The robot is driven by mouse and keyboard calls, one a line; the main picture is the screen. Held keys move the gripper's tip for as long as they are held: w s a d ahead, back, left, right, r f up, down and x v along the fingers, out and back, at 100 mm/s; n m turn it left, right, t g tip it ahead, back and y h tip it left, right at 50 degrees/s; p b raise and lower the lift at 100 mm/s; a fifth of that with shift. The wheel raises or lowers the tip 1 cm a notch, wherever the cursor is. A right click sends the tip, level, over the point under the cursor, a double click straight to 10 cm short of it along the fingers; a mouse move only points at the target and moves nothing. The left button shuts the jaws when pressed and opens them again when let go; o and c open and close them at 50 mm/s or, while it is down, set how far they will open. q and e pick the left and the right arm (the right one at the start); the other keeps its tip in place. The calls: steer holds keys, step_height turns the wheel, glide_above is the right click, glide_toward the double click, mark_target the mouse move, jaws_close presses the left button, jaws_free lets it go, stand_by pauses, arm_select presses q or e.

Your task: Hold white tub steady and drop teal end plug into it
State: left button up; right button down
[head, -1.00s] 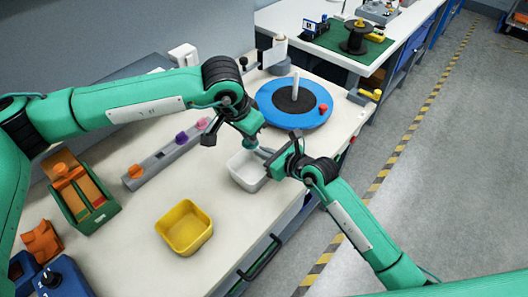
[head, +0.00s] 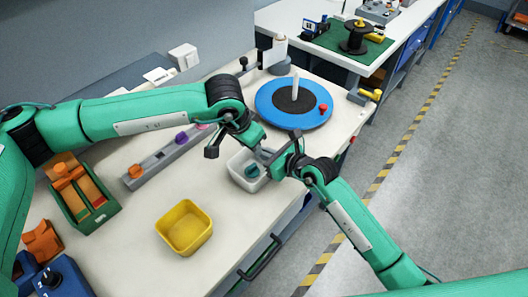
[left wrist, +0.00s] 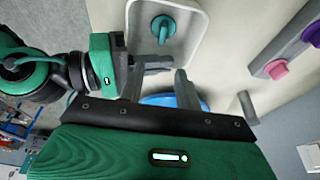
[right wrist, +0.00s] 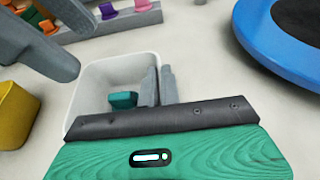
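The white tub (head: 236,160) stands on the table below my grippers; its inside also shows in the left wrist view (left wrist: 192,22) and the right wrist view (right wrist: 85,88). The teal end plug (head: 252,171) lies inside it, seen in the left wrist view (left wrist: 163,27) and the right wrist view (right wrist: 123,99). My left gripper (left wrist: 158,88) is open and empty, above the tub and apart from the plug. My right gripper (right wrist: 158,85) is shut on the tub's wall, one finger inside and one outside.
A yellow tub (head: 184,227) stands nearer on the table. A grey rail (head: 165,158) with coloured plugs lies to the left, past it a green tray (head: 92,213) with orange parts. A blue turntable (head: 294,103) stands behind the white tub.

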steer(key=shift+f, duration=0.1)
arm_select(q)
steer(key=v, duration=1.2)
arm_select(e)
steer(key=c, duration=1.5)
jaws_free()
steer(key=shift+c, duration=0.2)
steer(key=shift+s, duration=0.1)
steer(key=v, duration=1.2)
